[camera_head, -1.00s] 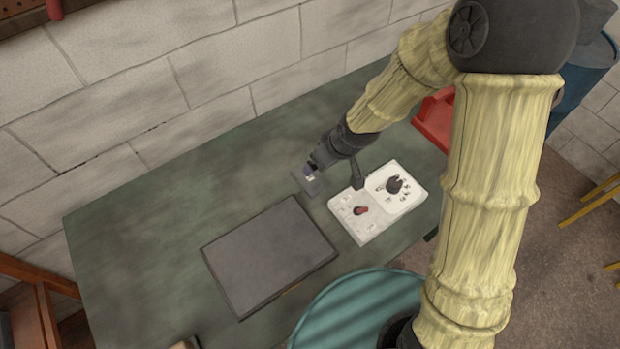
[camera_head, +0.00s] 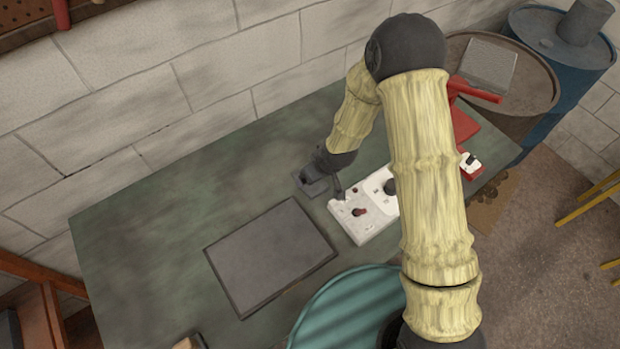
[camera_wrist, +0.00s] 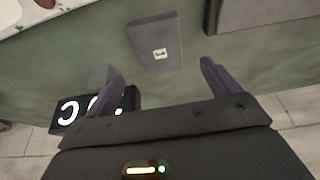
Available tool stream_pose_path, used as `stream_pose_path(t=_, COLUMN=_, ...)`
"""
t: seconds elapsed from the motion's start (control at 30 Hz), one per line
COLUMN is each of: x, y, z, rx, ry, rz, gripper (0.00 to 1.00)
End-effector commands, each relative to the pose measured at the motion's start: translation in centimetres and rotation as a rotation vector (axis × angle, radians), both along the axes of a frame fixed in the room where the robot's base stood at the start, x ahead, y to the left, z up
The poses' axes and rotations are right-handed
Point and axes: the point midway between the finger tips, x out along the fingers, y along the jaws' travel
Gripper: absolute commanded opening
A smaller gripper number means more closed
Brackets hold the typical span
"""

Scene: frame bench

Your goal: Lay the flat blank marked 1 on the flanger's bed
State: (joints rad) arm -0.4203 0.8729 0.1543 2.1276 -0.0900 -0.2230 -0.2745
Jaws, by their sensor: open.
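A flat grey blank (camera_wrist: 150,38) lies on the green bench in the wrist view, with a small white tag whose dark mark looks like a 1. It also shows in the head view (camera_head: 309,184), partly under my wrist. My gripper (camera_wrist: 162,74) is open and empty, its two purple fingers pointing toward the blank's near end. The blank is not between the fingers, and their height above it is hard to judge. A red machine (camera_head: 478,125) stands at the right end of the bench, partly hidden by my arm. I cannot tell whether it is the flanger.
A white control box (camera_head: 350,222) with knobs sits right beside the blank. A large dark slab (camera_head: 270,258) lies on the bench in front. A black display with white figures (camera_wrist: 72,112) is near the left finger. The bench's left part is clear; a block wall runs behind.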

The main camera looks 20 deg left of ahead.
Motion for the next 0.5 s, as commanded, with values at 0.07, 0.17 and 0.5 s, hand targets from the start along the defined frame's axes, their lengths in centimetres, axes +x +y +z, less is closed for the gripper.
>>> stream_pose_path(t=0.07, x=0.14, y=0.20, z=-0.58, rx=-0.002, ry=0.001, rz=0.000, gripper=0.89)
stream_pose_path(t=0.17, x=0.23, y=0.28, z=-1.03, rx=-0.001, ry=0.001, rz=0.000, gripper=0.89)
stream_pose_path(t=0.5, x=0.27, y=0.30, z=-1.13, rx=-0.001, ry=0.001, rz=0.000, gripper=0.89)
